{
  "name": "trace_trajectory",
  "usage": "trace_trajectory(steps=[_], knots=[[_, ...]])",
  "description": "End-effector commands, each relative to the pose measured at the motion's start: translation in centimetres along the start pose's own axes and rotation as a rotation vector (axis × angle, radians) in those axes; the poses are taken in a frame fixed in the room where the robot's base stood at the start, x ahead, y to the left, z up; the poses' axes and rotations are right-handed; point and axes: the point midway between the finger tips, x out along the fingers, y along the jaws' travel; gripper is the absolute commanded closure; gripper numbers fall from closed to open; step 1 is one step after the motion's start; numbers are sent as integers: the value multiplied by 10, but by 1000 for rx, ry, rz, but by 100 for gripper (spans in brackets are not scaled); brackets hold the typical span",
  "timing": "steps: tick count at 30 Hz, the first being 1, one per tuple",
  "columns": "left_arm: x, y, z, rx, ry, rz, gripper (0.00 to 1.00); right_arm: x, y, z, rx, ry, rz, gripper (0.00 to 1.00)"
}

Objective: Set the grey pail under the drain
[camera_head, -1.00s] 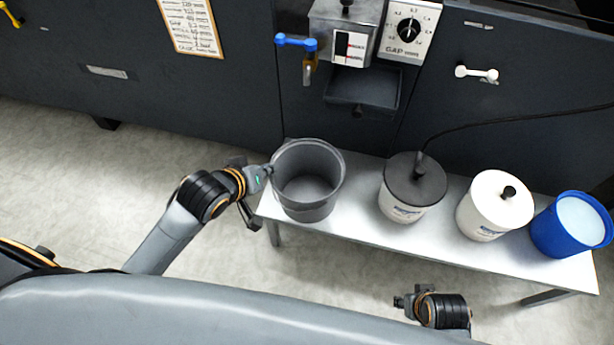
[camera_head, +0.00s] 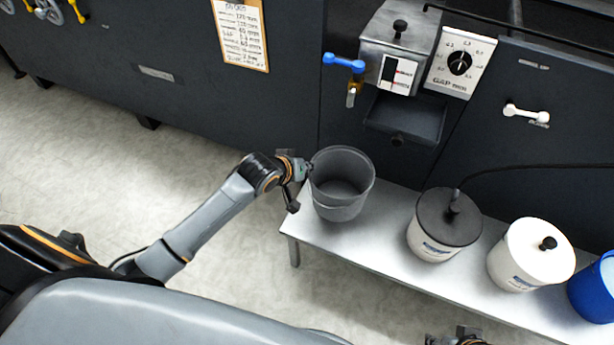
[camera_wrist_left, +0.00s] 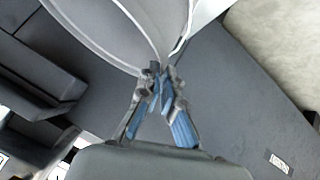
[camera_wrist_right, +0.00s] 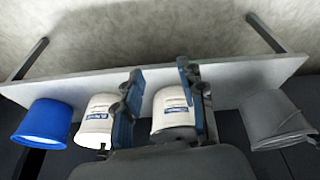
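The grey pail (camera_head: 341,200) is at the left end of the white bench (camera_head: 385,232), with its mouth up and empty. I cannot tell whether it rests on the bench or hangs just above it. My left gripper (camera_head: 309,170) is at the pail's left rim. In the left wrist view, its fingertips (camera_wrist_left: 160,72) close together on the rim of the pail (camera_wrist_left: 105,30). A tap with a blue handle (camera_head: 343,62) and short spout (camera_head: 351,97) sits on the machine, behind and above the pail. My right gripper (camera_wrist_right: 161,70) is open and empty.
A pot with a black lid (camera_head: 440,235), a white-lidded pot (camera_head: 530,255) and a blue bucket (camera_head: 597,287) stand along the bench to the right. A dark tray (camera_head: 404,118) juts from the machine beside the spout. The floor left of the bench is clear.

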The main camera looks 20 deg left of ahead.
Motion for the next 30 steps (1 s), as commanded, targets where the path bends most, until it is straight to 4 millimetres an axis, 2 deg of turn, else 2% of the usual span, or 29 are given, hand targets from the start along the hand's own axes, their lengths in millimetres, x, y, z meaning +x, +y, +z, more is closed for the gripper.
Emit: trace_trajectory(steps=[3, 9, 12, 16, 18, 29, 30], knots=[[16, -6, 1, 0, 1, 1, 100, -20, 1, 0, 1, 13, 2, 60], [31, -13, 0, -1, 2, 2, 100, -25, 1, 2, 2, 14, 3, 60], [39, -17, 1, -1, 2, 2, 100, -26, 1, 3, 2, 16, 3, 60], [54, -24, 16, 0, 0, 1, 100, -15, 1, 6, 2, 17, 3, 60], [58, -26, 21, 0, 1, 2, 100, -12, 0, 1, 1, 43, 2, 60], [59, -27, 22, 0, 1, 2, 100, -14, 0, -1, 0, 50, 2, 60], [59, -27, 23, 1, 0, 1, 91, -14, 0, -2, 0, 50, 2, 60]])
